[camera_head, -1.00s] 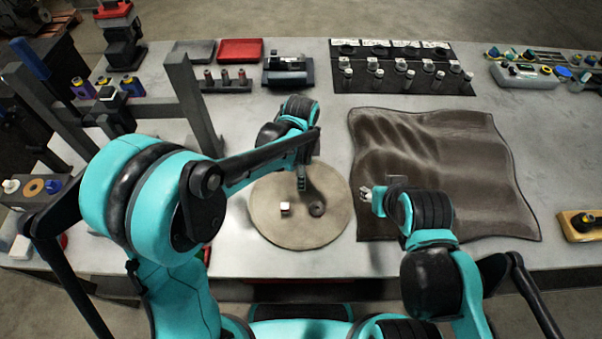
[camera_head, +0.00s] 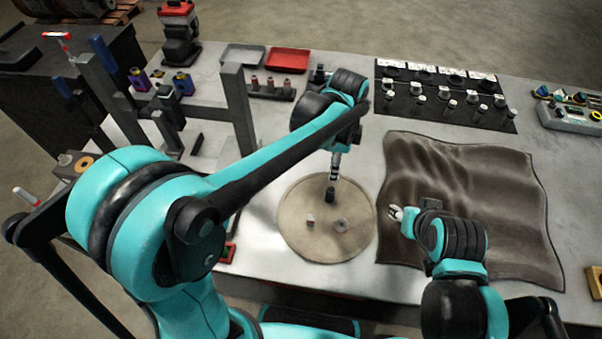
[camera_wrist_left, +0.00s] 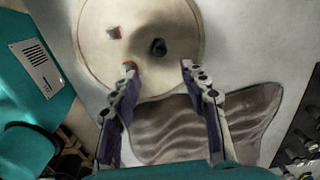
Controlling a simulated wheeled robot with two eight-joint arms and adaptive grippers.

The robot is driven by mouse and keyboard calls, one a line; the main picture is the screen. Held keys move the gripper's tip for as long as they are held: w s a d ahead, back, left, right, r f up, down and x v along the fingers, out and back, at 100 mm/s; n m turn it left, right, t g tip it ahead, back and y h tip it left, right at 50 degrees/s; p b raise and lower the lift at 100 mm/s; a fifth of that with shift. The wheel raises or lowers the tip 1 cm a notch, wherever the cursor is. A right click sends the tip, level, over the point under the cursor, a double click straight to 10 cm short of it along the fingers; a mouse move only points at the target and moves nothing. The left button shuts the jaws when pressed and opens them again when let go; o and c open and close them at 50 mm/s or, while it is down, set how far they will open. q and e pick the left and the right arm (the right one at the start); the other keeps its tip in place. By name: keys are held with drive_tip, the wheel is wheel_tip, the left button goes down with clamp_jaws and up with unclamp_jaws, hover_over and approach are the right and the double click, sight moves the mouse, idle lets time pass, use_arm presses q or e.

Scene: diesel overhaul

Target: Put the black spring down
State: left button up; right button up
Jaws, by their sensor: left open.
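The black spring (camera_head: 330,194) looks like a small dark cylinder standing on the round tan mat (camera_head: 296,239). In the left wrist view the spring (camera_wrist_left: 158,46) shows as a dark ring with a hole, beyond the fingertips and in line with the gap. My left gripper (camera_head: 335,168) is just above the spring. In the wrist view the left gripper (camera_wrist_left: 158,67) has its fingers wide apart with nothing between them. My right gripper (camera_head: 396,212) hovers over the left edge of the brown cloth; its finger gap is too small to tell.
A small pale and red block (camera_head: 311,219) and a grey ring (camera_head: 342,226) lie on the round mat near the spring. The brown cloth (camera_head: 470,190) lies to the right. A black rack (camera_head: 445,98) stands behind.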

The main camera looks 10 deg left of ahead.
use_arm(q)
drive_tip(key=s+a+r+n+t, duration=0.1)
drive_tip(key=s+a+n+t, duration=0.2)
drive_tip(key=s+a+n, duration=0.3)
drive_tip(key=s+a+r+n+t, duration=0.1)
drive_tip(key=s+a+n+t, duration=0.3)
drive_tip(key=a+n, duration=0.8)
drive_tip(key=shift+s+r, duration=0.3)
drive_tip(key=shift+s, duration=0.85)
